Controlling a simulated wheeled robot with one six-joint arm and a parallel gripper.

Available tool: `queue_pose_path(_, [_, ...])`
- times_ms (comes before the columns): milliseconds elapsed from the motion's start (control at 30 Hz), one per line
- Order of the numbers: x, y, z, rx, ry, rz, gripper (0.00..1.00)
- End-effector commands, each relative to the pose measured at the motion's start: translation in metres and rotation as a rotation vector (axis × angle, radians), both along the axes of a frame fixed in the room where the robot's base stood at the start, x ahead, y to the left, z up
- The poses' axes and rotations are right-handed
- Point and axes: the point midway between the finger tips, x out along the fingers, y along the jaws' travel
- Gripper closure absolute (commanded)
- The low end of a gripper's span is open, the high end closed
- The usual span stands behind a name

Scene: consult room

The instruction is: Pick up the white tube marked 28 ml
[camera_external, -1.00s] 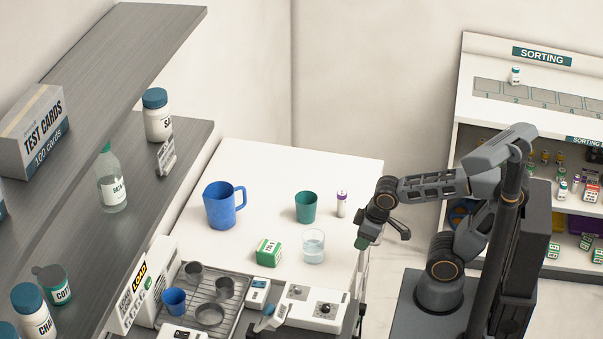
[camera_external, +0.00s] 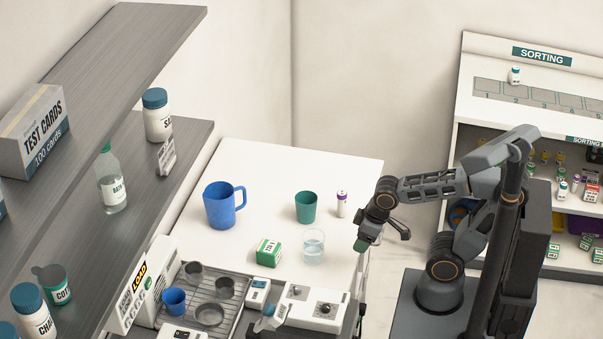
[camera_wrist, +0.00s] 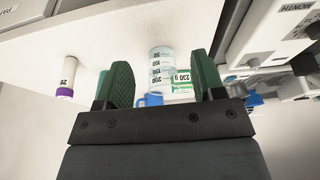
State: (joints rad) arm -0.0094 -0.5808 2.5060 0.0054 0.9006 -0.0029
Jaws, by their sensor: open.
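The white tube (camera_external: 342,204) with a purple cap stands upright on the white table (camera_external: 255,165), right of the green cup. In the wrist view the tube (camera_wrist: 68,76) is at the left, outside the fingers; a "28" shows on its label, the rest is too small to read. My gripper (camera_external: 366,243) hangs at the table's right edge, below and right of the tube in the external view, apart from it. In the wrist view my gripper (camera_wrist: 165,85) has its two green fingers spread, with nothing held between them.
A clear beaker (camera_external: 314,246) stands nearest my gripper. A green box (camera_external: 268,252), a green cup (camera_external: 306,207) and a blue mug (camera_external: 220,206) are further left. White devices (camera_external: 312,306) occupy the table's front. The table's back is clear.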

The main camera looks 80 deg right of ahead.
Motion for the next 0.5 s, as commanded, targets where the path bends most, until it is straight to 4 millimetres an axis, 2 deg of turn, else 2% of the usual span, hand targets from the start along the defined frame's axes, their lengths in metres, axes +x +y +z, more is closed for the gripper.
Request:
queue_pose_path(167, [0.0, -0.001, 0.0, 0.0, 0.0, -0.005, 0.37])
queue_pose_path(267, [0.0, -0.012, 0.002, 0.0, 0.002, -0.048, 0.37])
queue_pose_path(433, [-0.005, -0.053, 0.005, 0.026, 0.018, -0.242, 0.37])
queue_pose_path(500, [-0.006, -0.071, 0.007, 0.086, 0.001, -0.405, 0.37])
